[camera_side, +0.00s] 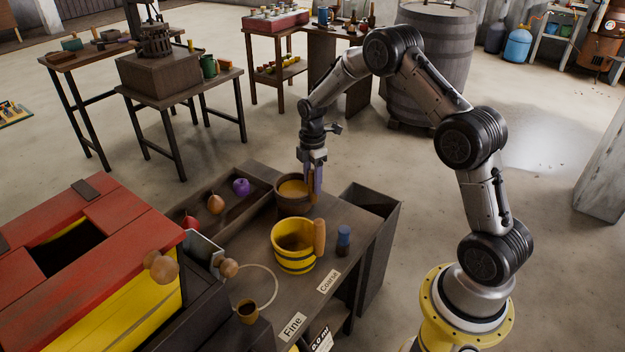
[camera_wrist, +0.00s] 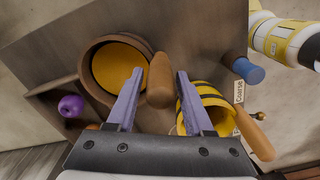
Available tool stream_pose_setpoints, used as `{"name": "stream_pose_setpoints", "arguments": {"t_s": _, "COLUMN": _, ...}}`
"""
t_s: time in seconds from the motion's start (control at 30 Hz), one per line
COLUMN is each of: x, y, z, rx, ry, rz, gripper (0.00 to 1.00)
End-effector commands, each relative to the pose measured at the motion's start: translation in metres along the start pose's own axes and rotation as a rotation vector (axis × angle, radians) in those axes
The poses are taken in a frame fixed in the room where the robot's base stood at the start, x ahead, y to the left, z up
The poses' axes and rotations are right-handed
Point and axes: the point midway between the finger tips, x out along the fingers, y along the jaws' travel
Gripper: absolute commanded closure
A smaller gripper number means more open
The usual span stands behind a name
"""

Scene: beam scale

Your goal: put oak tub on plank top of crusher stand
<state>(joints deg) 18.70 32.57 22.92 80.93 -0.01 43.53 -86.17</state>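The oak tub (camera_side: 291,207) is brown, with an orange inside, and stands upright on a dark wooden bench (camera_side: 345,222). In the wrist view the tub (camera_wrist: 88,78) is at upper left, its upright handle (camera_wrist: 160,80) toward my gripper. My gripper (camera_side: 314,192) points down at the tub's right side. In the wrist view its two purple fingers (camera_wrist: 160,74) are apart, one on each side of the handle, with gaps visible. A red-topped yellow box (camera_side: 135,215) with wooden knobs stands at left. I cannot tell which piece is the crusher stand.
A yellow black-banded tub (camera_side: 295,265) stands just in front of the oak tub. A blue-topped jar (camera_side: 343,240) is to its right. A tray (camera_side: 205,223) holds red, orange and purple fruit-shaped pieces. A wooden press (camera_side: 156,40) and tables stand behind, across open floor.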

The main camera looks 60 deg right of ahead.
Motion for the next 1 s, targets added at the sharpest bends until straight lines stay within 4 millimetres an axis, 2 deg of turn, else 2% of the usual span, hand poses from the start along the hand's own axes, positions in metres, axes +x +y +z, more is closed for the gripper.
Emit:
{"name": "stream_pose_setpoints", "arguments": {"t_s": 0.07, "x": 0.0, "y": 0.0, "z": 0.0, "rx": 0.0, "ry": 0.0, "rz": 0.0, "gripper": 0.34}}
{"name": "stream_pose_setpoints", "arguments": {"t_s": 0.33, "x": -0.001, "y": 0.0, "z": 0.0, "rx": 0.0, "ry": 0.0, "rz": 0.0, "gripper": 0.34}}
{"name": "stream_pose_setpoints", "arguments": {"t_s": 0.47, "x": -0.009, "y": 0.001, "z": 0.0, "rx": 0.0, "ry": 0.0, "rz": 0.003, "gripper": 0.34}}
{"name": "stream_pose_setpoints", "arguments": {"t_s": 1.0, "x": -0.106, "y": 0.001, "z": 0.0, "rx": 0.0, "ry": 0.0, "rz": 0.003, "gripper": 0.34}}
